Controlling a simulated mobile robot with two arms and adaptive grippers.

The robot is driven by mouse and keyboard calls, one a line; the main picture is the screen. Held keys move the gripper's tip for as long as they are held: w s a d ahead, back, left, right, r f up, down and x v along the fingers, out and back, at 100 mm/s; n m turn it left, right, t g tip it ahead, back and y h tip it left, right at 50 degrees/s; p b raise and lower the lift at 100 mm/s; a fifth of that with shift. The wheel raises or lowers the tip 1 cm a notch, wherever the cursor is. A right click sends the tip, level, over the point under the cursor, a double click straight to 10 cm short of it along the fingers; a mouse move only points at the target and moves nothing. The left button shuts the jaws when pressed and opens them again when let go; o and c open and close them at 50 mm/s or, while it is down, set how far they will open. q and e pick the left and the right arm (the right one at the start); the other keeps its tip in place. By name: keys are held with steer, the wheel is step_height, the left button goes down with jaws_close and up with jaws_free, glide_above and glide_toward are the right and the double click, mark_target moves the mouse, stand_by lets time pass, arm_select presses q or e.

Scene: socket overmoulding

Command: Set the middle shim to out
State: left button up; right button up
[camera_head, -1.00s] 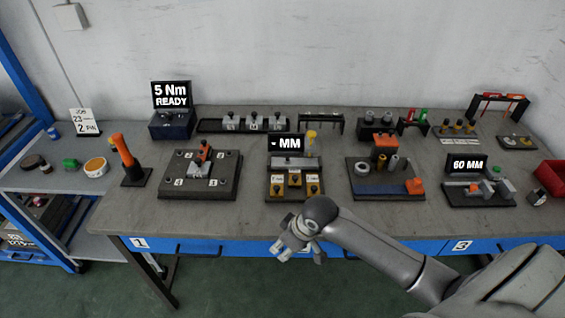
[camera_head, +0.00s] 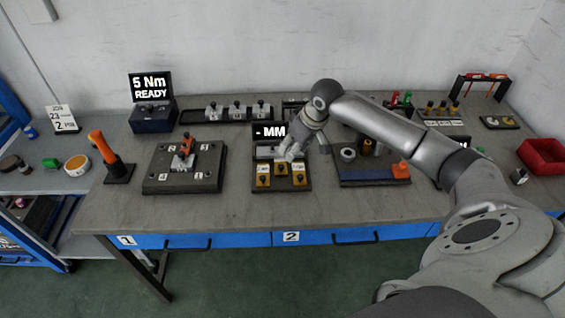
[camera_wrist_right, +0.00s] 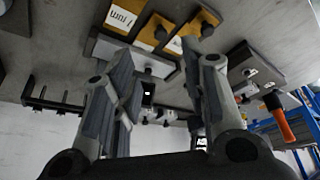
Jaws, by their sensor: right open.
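The shim fixture (camera_head: 305,187) is a dark base with a grey block and yellow shims with black knobs in a row. The middle shim (camera_head: 282,171) sits between the left shim (camera_head: 262,176) and the right shim (camera_head: 300,174). My right gripper (camera_head: 290,153) is over the back of the fixture, just behind the shims, and hides part of the grey block. In the right wrist view its fingers (camera_wrist_right: 162,85) are spread apart with nothing between them. The yellow middle shim (camera_wrist_right: 156,32) shows beyond them. Contact with a knob cannot be told. My left gripper is out of view.
A display reading MM (camera_head: 270,132) stands at the fixture's back. The front strip is clear.

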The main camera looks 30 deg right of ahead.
mark_target(282, 166)
steer(key=p+x, duration=0.1)
steer(key=x, duration=0.9)
steer(key=shift+w+f, duration=0.1)
steer(key=shift+f, duration=0.15)
jaws_close()
